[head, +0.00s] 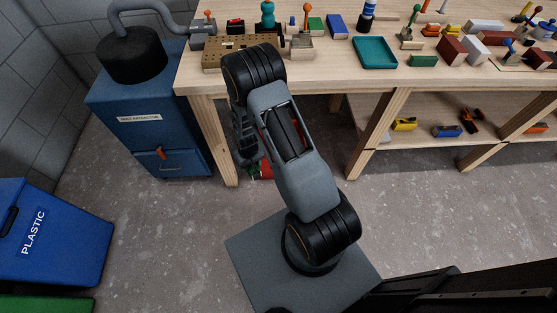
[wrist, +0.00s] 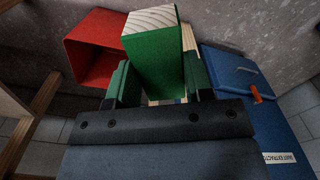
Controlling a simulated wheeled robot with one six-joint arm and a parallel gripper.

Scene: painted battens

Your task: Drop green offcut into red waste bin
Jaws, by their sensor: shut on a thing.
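The green offcut (wrist: 155,62), a painted block with a bare wood end, is held between the two fingers of my gripper (wrist: 158,84) in the wrist view. The red waste bin (wrist: 98,27) shows behind and to the left of the offcut in that view, with its dark inside partly visible. The offcut overlaps the bin's right side in the picture; I cannot tell the gap between them. In the head view my arm hides most of the bin, and only a little red (head: 266,169) shows beside the bench leg. My gripper is mostly hidden there.
The wooden bench (head: 330,76) with several blocks and tools stands at the back. A blue dust extractor (head: 150,130) is left of it and also shows at right in the wrist view (wrist: 232,80). A blue plastic bin (head: 60,245) stands at far left. Floor between is clear.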

